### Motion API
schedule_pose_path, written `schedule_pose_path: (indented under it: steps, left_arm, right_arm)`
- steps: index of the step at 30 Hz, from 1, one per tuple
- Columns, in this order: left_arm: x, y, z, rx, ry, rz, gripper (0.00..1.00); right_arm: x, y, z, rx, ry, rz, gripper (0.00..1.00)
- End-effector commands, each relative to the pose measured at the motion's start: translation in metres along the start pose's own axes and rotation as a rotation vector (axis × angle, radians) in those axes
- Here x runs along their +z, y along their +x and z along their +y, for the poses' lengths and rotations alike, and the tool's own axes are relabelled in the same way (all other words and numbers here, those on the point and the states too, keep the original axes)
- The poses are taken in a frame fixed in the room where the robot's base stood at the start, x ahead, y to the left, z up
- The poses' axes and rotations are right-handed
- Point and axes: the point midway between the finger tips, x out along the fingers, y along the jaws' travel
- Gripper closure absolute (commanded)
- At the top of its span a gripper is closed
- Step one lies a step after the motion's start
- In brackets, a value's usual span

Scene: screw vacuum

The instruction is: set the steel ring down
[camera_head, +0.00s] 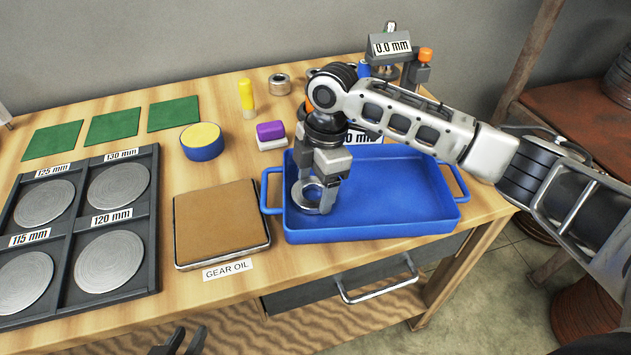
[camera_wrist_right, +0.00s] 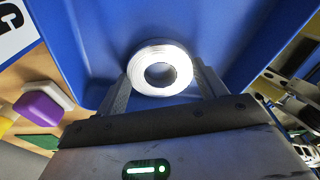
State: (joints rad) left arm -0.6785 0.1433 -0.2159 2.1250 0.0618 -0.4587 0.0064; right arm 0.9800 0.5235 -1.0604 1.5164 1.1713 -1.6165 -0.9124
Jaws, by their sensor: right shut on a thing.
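The steel ring (camera_head: 307,194) is at the left end of the blue tray (camera_head: 400,210), just over or on its floor; I cannot tell whether it touches. My right gripper (camera_head: 319,196) reaches down into the tray and is shut on the ring. In the right wrist view the ring (camera_wrist_right: 138,82) sits between the two fingers, its round hole facing the camera, with blue tray around it. My left gripper (camera_head: 187,342) shows only as dark fingertips, apart and empty, at the bottom edge in front of the table.
A brown pad labelled GEAR OIL (camera_head: 220,222) lies left of the tray. A dark rack of silver discs (camera_head: 68,235) is further left. A purple and white block (camera_head: 271,134) stands behind the tray, a gauge (camera_head: 390,47) at the back. The tray's right half is empty.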

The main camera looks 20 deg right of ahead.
Motion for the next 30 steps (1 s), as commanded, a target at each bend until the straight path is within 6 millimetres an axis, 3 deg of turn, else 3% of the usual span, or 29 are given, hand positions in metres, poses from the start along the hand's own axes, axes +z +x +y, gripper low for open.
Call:
schedule_pose_path:
  steps: [2,3,5,6,17,30]
  left_arm:
    - [0.000,0.000,0.000,0.000,-0.001,-0.002,0.75]
    - [0.001,0.000,0.000,-0.001,0.000,-0.003,0.75]
    - [0.001,0.000,0.000,-0.001,-0.001,-0.003,0.75]
    - [0.001,0.000,0.000,-0.001,-0.001,-0.004,0.75]
    - [0.002,0.001,0.000,-0.001,-0.001,-0.003,0.75]
    - [-0.002,-0.002,0.000,-0.002,0.002,-0.002,0.75]
  right_arm:
    - [0.000,0.000,0.001,0.002,0.000,0.001,0.69]
    - [0.001,0.002,0.000,-0.001,0.001,0.000,0.27]
    - [0.001,0.002,0.000,0.000,0.000,0.000,0.10]
    - [0.001,0.002,0.000,0.000,0.000,0.000,0.08]
    - [0.000,-0.005,0.000,0.002,0.000,0.001,0.08]
    - [0.000,-0.092,0.001,0.003,0.001,0.001,0.08]
